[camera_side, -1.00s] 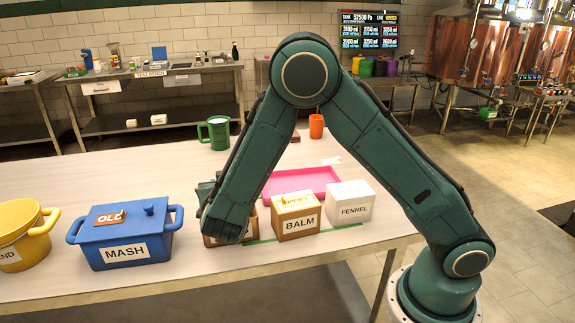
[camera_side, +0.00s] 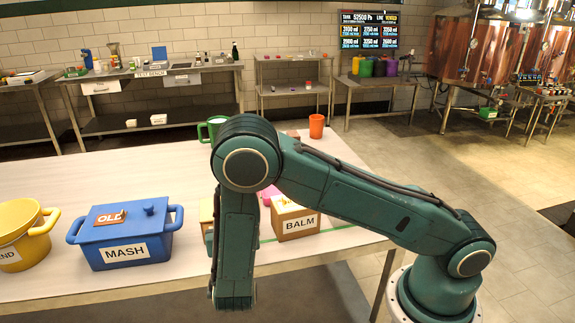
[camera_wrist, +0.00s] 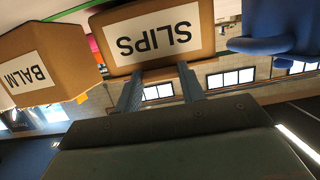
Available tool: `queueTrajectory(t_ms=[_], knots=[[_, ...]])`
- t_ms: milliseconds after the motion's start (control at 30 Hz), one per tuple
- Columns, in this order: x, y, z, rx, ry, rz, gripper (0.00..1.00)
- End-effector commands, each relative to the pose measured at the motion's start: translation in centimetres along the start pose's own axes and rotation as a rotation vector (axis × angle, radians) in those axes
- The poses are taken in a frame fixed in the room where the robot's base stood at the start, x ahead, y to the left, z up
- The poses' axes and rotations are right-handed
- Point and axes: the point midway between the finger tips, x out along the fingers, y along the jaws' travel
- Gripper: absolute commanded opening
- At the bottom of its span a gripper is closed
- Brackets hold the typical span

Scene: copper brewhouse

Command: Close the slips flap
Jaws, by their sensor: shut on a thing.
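The slips box (camera_wrist: 165,38) shows in the wrist view, upside down, with its white SLIPS label facing my camera. In the side view, only a narrow tan strip of it (camera_side: 207,208) shows left of my arm. My gripper (camera_wrist: 158,76) has its two fingers reaching to the box edge just beyond the label's lettering, which is the box's upper side. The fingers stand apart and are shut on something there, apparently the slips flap. The flap itself is not clearly visible, so its angle cannot be told.
The BALM box (camera_side: 295,218) stands close to the right of the slips box. A blue MASH pot (camera_side: 124,240) with OLD on its lid stands to the left, beside a yellow pot (camera_side: 20,232). A green mug (camera_side: 214,128) and orange cup (camera_side: 316,126) stand farther back.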

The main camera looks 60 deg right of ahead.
Motion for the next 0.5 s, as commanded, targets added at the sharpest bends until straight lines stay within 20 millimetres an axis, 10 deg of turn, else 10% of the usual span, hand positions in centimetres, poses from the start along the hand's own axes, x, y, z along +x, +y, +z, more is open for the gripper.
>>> queueTrajectory(t_ms=[500], knots=[[0.26,0.04,1.03,0.002,0.051,0.001,0.0]])
